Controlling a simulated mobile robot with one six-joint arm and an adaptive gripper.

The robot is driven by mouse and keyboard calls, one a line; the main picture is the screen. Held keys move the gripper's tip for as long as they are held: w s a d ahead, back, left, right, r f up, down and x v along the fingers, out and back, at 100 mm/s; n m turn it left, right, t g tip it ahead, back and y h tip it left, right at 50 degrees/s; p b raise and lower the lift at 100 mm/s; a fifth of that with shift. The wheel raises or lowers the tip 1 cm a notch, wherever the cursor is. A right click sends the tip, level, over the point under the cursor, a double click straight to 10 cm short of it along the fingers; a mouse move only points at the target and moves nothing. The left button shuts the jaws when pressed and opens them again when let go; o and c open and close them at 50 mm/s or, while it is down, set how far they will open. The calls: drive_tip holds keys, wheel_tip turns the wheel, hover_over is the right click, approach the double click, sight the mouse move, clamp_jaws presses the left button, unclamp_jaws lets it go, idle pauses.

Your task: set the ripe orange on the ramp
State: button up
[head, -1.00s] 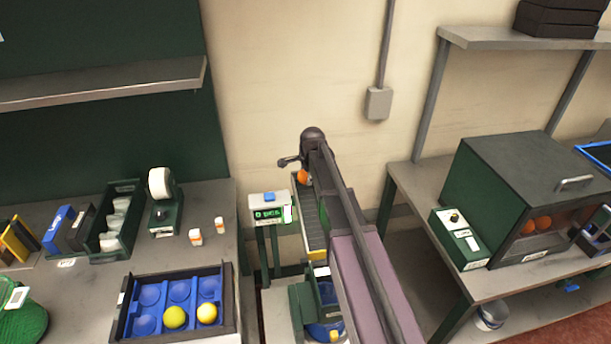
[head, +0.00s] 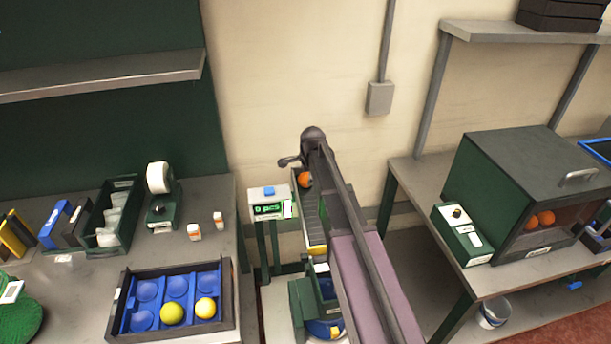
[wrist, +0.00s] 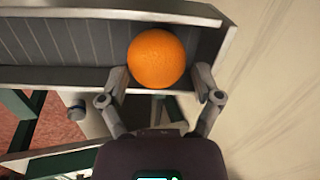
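The ripe orange (head: 305,180) sits at the far, upper end of the ramp (head: 312,222). In the wrist view the orange (wrist: 156,58) rests in the grey channel of the ramp (wrist: 60,42), close to its end wall. My gripper (wrist: 158,80) is open, with one finger on each side of the orange and a visible gap on both sides. In the head view my arm covers part of the ramp's right side, and the fingertips are mostly hidden.
A counter box (head: 269,207) stands left of the ramp. A blue tray (head: 149,289) with two yellowish fruits is on the left bench. A green cabinet (head: 490,190) with oranges inside stands on the right bench.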

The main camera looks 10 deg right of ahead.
drive_tip(key=shift+r, duration=0.1)
idle(0.4)
drive_tip(key=shift+r+p, duration=4.45)
drive_tip(key=shift+p, duration=0.1)
drive_tip(key=shift+s, duration=0.1)
drive_tip(key=s+f+n+g+b, duration=0.2)
drive_tip(key=s+n, duration=1.4)
drive_tip(key=s, duration=1.2)
drive_tip(key=shift+s+a+f+g+h, duration=0.3)
drive_tip(key=shift+s+a+f+g, duration=0.1)
drive_tip(key=shift+g, duration=0.2)
drive_tip(key=shift+w, duration=0.1)
